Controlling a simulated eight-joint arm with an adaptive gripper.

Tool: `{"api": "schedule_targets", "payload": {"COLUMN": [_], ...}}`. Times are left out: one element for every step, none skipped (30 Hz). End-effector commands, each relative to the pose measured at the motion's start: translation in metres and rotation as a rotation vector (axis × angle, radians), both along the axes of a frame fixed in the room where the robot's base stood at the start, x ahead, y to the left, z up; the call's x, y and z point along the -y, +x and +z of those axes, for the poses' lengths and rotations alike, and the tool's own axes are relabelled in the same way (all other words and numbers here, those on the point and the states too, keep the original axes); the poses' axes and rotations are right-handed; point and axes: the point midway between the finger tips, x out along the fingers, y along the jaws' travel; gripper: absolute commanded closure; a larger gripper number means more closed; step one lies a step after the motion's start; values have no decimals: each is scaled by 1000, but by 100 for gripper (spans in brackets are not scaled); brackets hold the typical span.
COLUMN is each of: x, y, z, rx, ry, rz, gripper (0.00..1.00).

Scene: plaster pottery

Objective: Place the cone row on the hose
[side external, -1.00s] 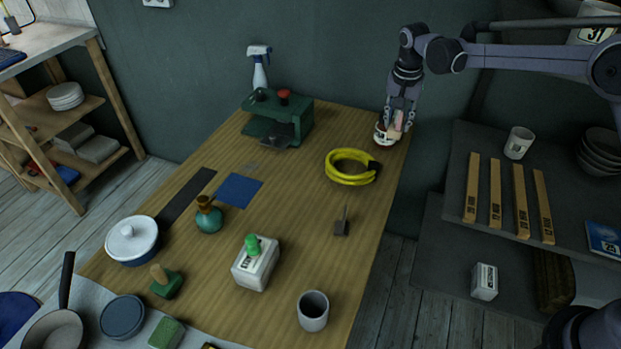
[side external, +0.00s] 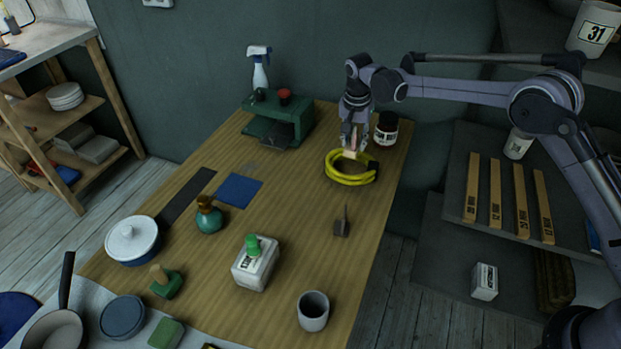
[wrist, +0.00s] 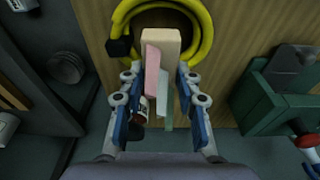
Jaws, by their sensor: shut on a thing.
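The yellow hose (side external: 345,180) lies coiled on the table, with a black fitting on one side; it also shows at the top of the wrist view (wrist: 207,42). My gripper (side external: 353,141) is over the back part of the coil, pointing down. In the side view the cone row (side external: 351,154) appears over the coil's opening. I cannot tell whether it touches the hose.
A jar with a dark band (side external: 386,128) stands behind the hose to the right. A green press-like stand (side external: 300,122) is to the left, with a spray bottle (side external: 260,70) behind it. A small dark tool (side external: 341,228) lies in front of the coil.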

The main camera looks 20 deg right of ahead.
Motion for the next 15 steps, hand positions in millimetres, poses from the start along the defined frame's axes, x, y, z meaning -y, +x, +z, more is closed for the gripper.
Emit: {"api": "schedule_targets", "payload": {"x": [0, 0, 0, 0, 0, 0, 0, 0, 1, 1, 1, 1, 1, 1, 1], "y": [0, 0, 0, 0, 0, 0, 0, 0, 0, 0, 0, 0, 0, 0, 0], "z": [-6, -10, -16, -20, -24, -29, -32, -34, -35, -35, -35, -35, -35, -35, -35], "rx": [0, 0, 0, 0, 0, 0, 0, 0, 0, 0, 0, 0, 0, 0, 0], "ry": [0, 0, 0, 0, 0, 0, 0, 0, 0, 0, 0, 0, 0, 0, 0], "rz": [0, 0, 0, 0, 0, 0, 0, 0, 0, 0, 0, 0, 0, 0, 0], "gripper": [100, 100, 100, 100, 100, 100, 100, 100, 100, 100, 100, 100, 100, 100, 100]}}
